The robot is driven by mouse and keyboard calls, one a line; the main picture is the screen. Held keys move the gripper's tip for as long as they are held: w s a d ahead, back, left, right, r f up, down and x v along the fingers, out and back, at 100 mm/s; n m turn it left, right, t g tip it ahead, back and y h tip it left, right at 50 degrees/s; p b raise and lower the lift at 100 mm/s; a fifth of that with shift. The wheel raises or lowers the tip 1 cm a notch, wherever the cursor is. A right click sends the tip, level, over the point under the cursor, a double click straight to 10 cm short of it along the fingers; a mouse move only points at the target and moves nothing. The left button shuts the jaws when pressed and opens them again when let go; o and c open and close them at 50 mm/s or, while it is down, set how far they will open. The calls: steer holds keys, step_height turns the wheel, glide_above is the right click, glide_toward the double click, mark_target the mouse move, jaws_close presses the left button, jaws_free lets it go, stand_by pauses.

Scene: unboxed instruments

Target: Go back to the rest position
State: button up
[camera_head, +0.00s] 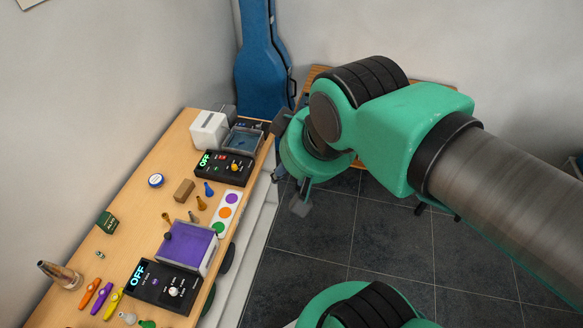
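My gripper (290,163) shows in the head view at the end of my green and grey arm. It is over the floor, just beyond the right edge of the wooden table (131,220). Its two dark grey fingers stand wide apart, one toward the back and one toward the front. I see nothing held between them. The green wrist hides part of the gripper.
Two black boxes with lit "OFF" displays, the near one (160,285) and the far one (224,168), stand on the table. A purple-topped tray (188,247) and small instruments lie there. A blue instrument case (262,65) leans at the back. Dark floor (335,235) is open at right.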

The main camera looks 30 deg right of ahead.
step_height(320, 180, down, 18)
steer(key=b, duration=1.7)
steer(key=shift+r+b, duration=0.2)
steer(key=shift+b, duration=0.15)
